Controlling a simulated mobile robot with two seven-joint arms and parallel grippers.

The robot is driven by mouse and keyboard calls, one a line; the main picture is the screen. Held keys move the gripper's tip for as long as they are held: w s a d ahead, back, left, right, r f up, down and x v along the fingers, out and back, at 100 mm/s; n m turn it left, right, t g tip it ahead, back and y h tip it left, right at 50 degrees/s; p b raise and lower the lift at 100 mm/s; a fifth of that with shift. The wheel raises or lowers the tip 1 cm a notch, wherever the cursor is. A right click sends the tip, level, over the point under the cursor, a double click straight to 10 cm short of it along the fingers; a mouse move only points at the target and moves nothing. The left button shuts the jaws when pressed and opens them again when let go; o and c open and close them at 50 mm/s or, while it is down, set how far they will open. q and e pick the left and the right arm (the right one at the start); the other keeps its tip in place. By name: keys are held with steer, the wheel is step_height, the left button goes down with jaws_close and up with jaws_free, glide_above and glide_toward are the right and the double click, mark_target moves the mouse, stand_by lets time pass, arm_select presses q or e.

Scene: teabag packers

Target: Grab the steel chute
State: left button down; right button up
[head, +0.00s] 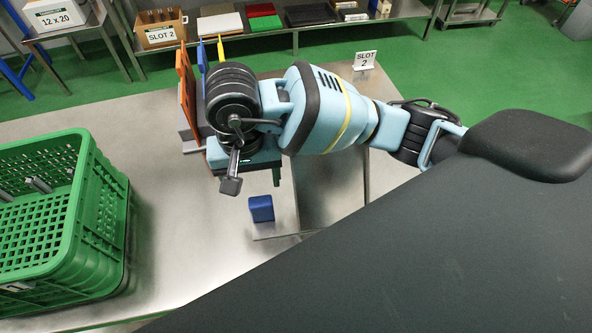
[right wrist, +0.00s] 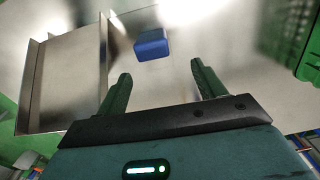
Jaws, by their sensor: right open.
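The steel chute (head: 328,200) lies on the steel table below my right forearm in the head view, which hides part of it. In the right wrist view the chute (right wrist: 68,80) is a shallow channel with raised side walls, left of my fingers. My right gripper (right wrist: 161,75) is open and empty, its two green fingers apart. Its left finger is close to the chute's near end; I cannot tell whether they touch. In the head view the right gripper (head: 277,178) is mostly hidden by its own wrist. My left gripper is not in view.
A small blue block (head: 261,208) stands beside the chute; it also shows beyond my fingers in the right wrist view (right wrist: 152,44). A green crate (head: 100,225) is at left. Orange and blue upright panels (head: 186,85) stand behind my wrist.

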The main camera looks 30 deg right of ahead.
mark_target(260, 197)
steer(key=shift+s+f, duration=0.4)
steer(key=shift+f, duration=0.5)
steer(key=shift+w+f, duration=0.15)
steer(key=shift+f, duration=0.25)
steer(key=shift+d+f, duration=0.1)
steer(key=shift+f, duration=0.25)
steer(key=f, duration=0.3)
steer(key=shift+s+d+f, duration=0.1)
steer(key=shift+s+d, duration=0.05)
steer(key=shift+s, duration=0.2)
steer(key=shift+f, duration=0.55)
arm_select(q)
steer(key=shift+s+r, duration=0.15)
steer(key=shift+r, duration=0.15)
arm_select(e)
steer(key=shift+c, duration=0.3)
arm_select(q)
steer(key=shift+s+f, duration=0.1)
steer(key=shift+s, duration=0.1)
arm_select(e)
steer(key=c, duration=1.2)
